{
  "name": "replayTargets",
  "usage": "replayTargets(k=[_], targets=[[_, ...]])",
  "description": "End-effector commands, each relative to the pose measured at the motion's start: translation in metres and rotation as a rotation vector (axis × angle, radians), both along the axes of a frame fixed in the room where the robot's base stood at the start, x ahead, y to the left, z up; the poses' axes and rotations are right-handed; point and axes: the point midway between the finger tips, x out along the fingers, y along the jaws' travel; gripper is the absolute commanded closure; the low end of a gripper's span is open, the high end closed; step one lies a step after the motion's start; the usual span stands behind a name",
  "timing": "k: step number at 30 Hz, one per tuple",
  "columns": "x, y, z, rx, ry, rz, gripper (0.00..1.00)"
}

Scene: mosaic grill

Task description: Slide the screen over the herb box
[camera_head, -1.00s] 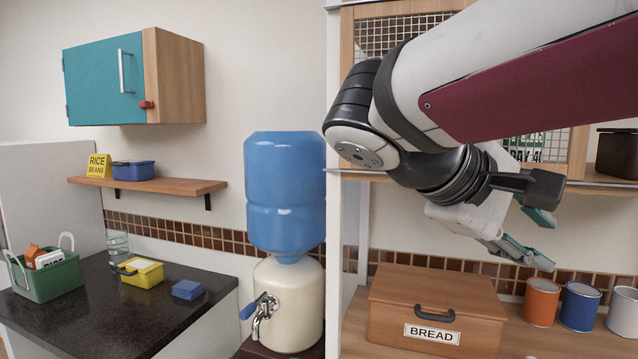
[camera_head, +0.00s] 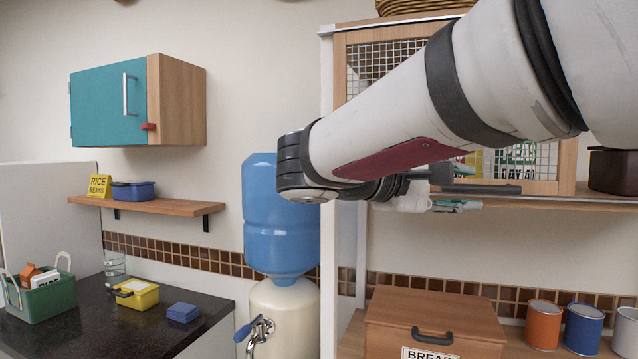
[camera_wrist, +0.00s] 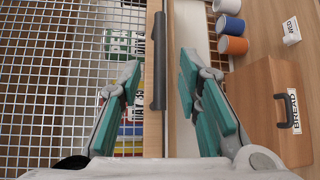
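A mesh screen in a wooden frame (camera_head: 565,165) stands across the cabinet at the right of the head view; my arm hides much of it. In the wrist view the mesh (camera_wrist: 45,75) fills the left, and the frame's wooden rail carries a dark bar handle (camera_wrist: 158,75). Green and white lettered packages (camera_head: 514,158) show behind the mesh, also in the wrist view (camera_wrist: 118,45); I cannot tell which is the herb box. My gripper (camera_wrist: 160,85) is open, its teal fingers apart on either side of the handle. I cannot tell whether they touch it.
Below are a wooden bread box (camera_head: 435,312) and orange (camera_head: 543,325) and blue (camera_head: 583,328) cans. A dark red pot (camera_head: 612,170) stands right of the screen. The blue water bottle (camera_head: 282,215) is left of the cabinet, close to my arm's elbow in the picture.

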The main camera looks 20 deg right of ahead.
Motion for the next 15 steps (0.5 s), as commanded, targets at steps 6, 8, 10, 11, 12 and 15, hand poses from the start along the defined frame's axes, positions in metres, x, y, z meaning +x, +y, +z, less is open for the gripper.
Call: replayTargets(k=[6,8,10,11,12,15], targets=[[0.005,-0.032,-0.004,0.000,0.001,-0.002,0.69],[0.007,-0.038,-0.005,-0.001,0.002,-0.001,0.69],[0.008,-0.042,-0.006,-0.001,0.002,-0.001,0.69],[0.008,-0.043,-0.006,0.000,0.002,0.000,0.69],[0.008,-0.045,-0.006,0.000,0.002,0.000,0.69],[0.009,-0.046,-0.007,0.000,0.001,0.001,0.69]])
